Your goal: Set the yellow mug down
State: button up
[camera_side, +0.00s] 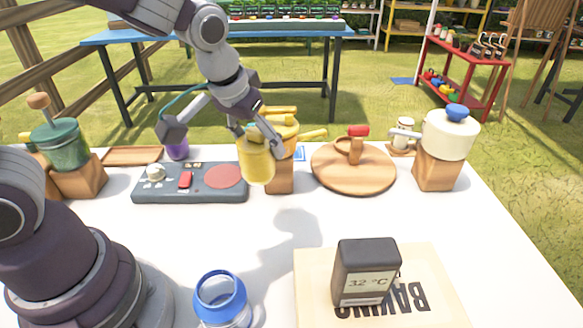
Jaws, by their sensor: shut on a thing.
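The yellow mug (257,163) is in my gripper (257,138), in the middle of the side view. It hangs above the white table, between the grey control panel and a wooden block. My gripper is shut on the mug near its top. The mug looks roughly upright. Its handle and the exact place of the fingertips on it are hard to make out. Behind it, an orange-yellow pot-like thing (288,133) with yellow handles sits on the wooden block (281,178), partly hidden by the mug.
A grey panel (215,196) lies left of the mug, a round wooden board (353,180) right. A white pot on a block (447,135) stands far right. In front are a blue-rimmed jar (221,294) and a dark thermometer (365,272) on a board. The white table (262,232) is clear between.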

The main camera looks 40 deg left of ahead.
aim_at(258, 176)
jog(key=s+f+n, duration=0.1)
jog(key=d+n+y, duration=0.1)
jog(key=n, duration=0.1)
jog(key=s+d+f+n, duration=0.1)
jog(key=shift+s+d+f+g+y, duration=0.2)
jog(key=shift+s+f+g+y, duration=0.1)
jog(key=shift+f, duration=0.05)
jog(key=f+n, duration=0.1)
jog(key=f, duration=0.4)
jog(key=s+f+n, duration=0.1)
jog(key=f, duration=0.2)
jog(key=shift+d+f+n+g+y, duration=0.2)
jog(key=shift+f+n+g+y, duration=0.1)
jog(key=shift+f, duration=0.05)
jog(key=o, duration=1.2)
jog(key=shift+f, duration=0.15)
jog(key=shift+o, duration=0.2)
